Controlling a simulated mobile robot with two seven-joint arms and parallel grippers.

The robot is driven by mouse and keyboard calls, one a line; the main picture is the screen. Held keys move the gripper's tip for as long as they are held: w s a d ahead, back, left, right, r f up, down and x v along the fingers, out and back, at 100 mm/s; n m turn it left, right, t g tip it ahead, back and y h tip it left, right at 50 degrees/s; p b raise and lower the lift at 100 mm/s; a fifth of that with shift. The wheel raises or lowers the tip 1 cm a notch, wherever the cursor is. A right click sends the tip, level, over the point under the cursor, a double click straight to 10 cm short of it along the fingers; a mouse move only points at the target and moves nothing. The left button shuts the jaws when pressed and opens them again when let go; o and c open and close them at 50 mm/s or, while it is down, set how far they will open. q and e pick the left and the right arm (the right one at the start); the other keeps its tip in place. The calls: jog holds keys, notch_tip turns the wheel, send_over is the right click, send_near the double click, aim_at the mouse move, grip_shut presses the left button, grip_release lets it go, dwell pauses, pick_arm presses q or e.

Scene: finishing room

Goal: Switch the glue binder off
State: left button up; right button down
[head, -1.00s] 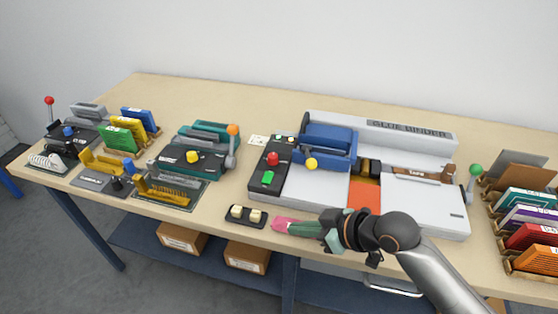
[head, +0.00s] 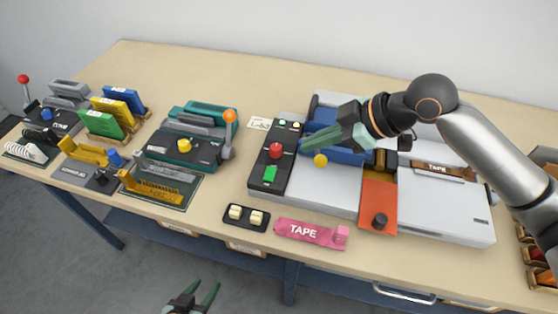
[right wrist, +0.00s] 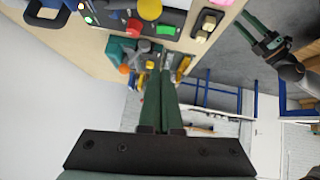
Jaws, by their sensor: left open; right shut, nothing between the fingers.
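The glue binder (head: 330,190) is the large light-grey machine on the table. At its left end is a black control panel (head: 258,187) with a red button (head: 276,150), a green rocker (head: 270,174) and small green and white lamps at the top. The green lamp (right wrist: 88,20) looks lit in the right wrist view. My right gripper (head: 311,143) is shut and empty, in front of the blue clamp (head: 345,155) and right of the red button, with its tips toward the panel. My left gripper (head: 200,290) is open and empty, below the table's front edge.
A teal machine (head: 185,148) with an orange-knobbed lever stands left of the panel. My right arm hides the binder's right back.

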send_over(270, 170)
jog(key=s+d, duration=0.2)
jog(key=f, duration=0.6)
jog(key=shift+w+f, duration=0.2)
jog(key=shift+f, duration=0.2)
jog(key=f, duration=0.2)
jog(key=shift+w+f, duration=0.2)
jog(key=shift+f, duration=0.15)
jog(key=shift+w+f, duration=0.1)
jog(key=shift+f, duration=0.7)
jog(key=shift+w+f+p, duration=0.15)
jog(key=shift+f+p, duration=0.15)
jog(key=shift+p, duration=0.05)
jog(key=shift+d, duration=0.1)
